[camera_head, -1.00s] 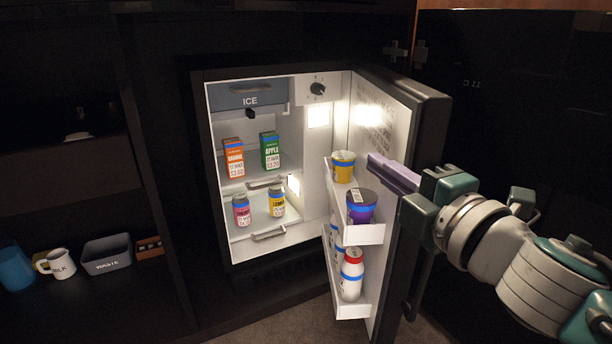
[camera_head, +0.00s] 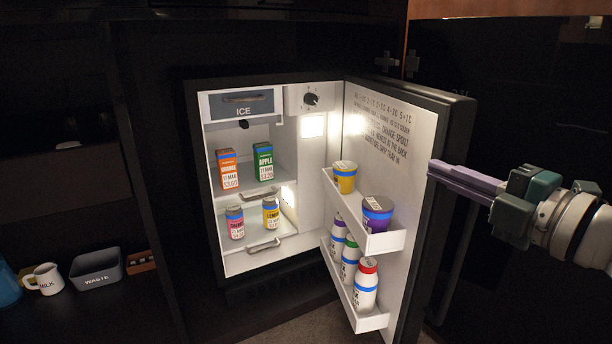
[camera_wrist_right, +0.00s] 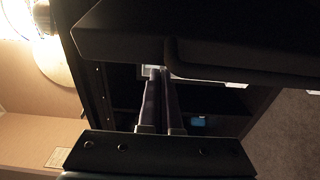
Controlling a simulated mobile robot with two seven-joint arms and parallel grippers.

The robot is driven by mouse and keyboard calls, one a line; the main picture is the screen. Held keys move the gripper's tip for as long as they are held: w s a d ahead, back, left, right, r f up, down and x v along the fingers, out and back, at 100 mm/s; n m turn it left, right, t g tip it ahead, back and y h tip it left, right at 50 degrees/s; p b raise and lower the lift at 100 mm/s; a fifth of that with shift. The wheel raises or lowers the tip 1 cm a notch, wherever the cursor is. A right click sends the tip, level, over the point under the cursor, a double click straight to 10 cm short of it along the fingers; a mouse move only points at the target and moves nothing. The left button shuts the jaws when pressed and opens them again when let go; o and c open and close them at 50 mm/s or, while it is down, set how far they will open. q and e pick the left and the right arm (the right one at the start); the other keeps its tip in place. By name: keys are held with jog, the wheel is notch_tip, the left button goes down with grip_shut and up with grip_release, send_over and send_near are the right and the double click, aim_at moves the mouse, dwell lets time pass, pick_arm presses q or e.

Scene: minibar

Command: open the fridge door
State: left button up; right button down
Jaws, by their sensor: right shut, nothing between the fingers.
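The fridge (camera_head: 195,150) stands in the dark cabinet with its lit white interior in view. Its door (camera_head: 396,160) is wide open, hinged on the right, with the white inner face showing. My right gripper (camera_head: 432,170) comes in from the right. Its purple fingers are shut and empty, with their tips over the door's free edge; I cannot tell if they touch it. In the right wrist view the two fingers (camera_wrist_right: 157,74) lie side by side, tips near the dark door edge (camera_wrist_right: 160,45). My left gripper is not in view.
The door shelves hold several tubs and bottles, including a purple tub (camera_head: 377,213) and a red-capped bottle (camera_head: 366,284). Cartons and cans stand inside. A waste bin (camera_head: 97,270) and milk jug (camera_head: 45,279) are at left. A dark panel (camera_head: 530,100) is behind my right arm.

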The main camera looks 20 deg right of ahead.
jog(key=s+d+b, duration=0.1)
jog(key=d+b, duration=0.2)
jog(key=d, duration=0.7)
jog(key=shift+s+d+r, duration=0.2)
jog(key=shift+s+d, duration=0.05)
jog(key=shift+d, duration=0.1)
